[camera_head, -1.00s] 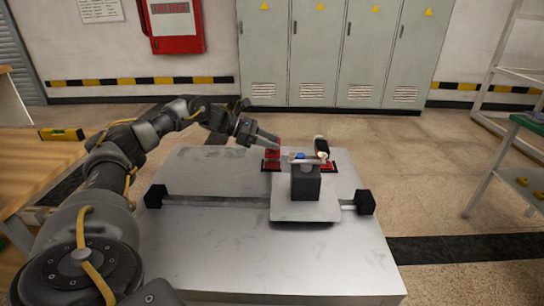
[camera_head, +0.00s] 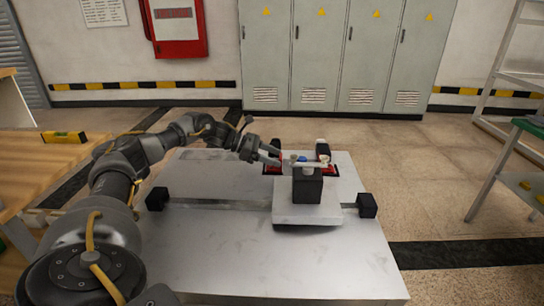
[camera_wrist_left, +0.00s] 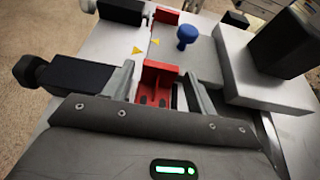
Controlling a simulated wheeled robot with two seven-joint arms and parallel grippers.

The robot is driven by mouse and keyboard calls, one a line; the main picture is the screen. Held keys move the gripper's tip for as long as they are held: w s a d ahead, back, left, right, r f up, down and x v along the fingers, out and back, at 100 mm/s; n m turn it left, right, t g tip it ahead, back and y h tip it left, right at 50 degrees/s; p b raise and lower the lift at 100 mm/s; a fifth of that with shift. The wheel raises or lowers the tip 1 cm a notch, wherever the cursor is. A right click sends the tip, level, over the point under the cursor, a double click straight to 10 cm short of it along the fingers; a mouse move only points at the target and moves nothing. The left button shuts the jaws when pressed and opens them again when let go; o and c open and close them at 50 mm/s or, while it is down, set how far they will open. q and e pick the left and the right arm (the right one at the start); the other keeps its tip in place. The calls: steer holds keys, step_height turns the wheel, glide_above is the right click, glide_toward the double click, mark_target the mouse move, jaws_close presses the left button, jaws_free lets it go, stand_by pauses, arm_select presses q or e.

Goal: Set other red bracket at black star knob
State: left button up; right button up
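A red bracket (camera_wrist_left: 157,88) sits between the two fingers of my left gripper (camera_wrist_left: 160,76) in the left wrist view. The fingers stand apart, with a dark gap on the right side of the bracket. In the head view the left gripper (camera_head: 274,157) is at this bracket, low over the plate, and partly hides it. A black block with a black round knob (camera_wrist_left: 34,71) lies just left of the bracket in the wrist view; a star shape is not clear. Another red bracket (camera_wrist_left: 166,16) lies farther off, beside a second black block (camera_wrist_left: 121,10). My right gripper is not in view.
A blue knob (camera_wrist_left: 187,35) stands on the carriage plate, near a tall black block (camera_head: 306,187). A rail with black end blocks (camera_head: 157,198) crosses the grey table (camera_head: 250,262). The table front is clear. A wooden bench (camera_head: 35,165) stands at left.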

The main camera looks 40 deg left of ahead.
arm_select(q)
steer(key=shift+o, duration=0.2)
steer(key=shift+r, duration=0.15)
steer(key=shift+s+a, duration=0.15)
steer(key=shift+a, duration=0.1)
steer(key=v, duration=0.7)
steer(key=shift+r, duration=0.1)
steer(key=p+v, duration=0.1)
steer(key=v, duration=0.2)
steer(key=shift+s+a+r, duration=0.15)
steer(key=shift+s+a, duration=0.35)
steer(key=shift+s, duration=0.05)
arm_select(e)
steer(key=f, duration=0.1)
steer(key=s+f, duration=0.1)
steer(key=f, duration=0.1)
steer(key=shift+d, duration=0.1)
arm_select(q)
steer(key=shift+w, duration=0.1)
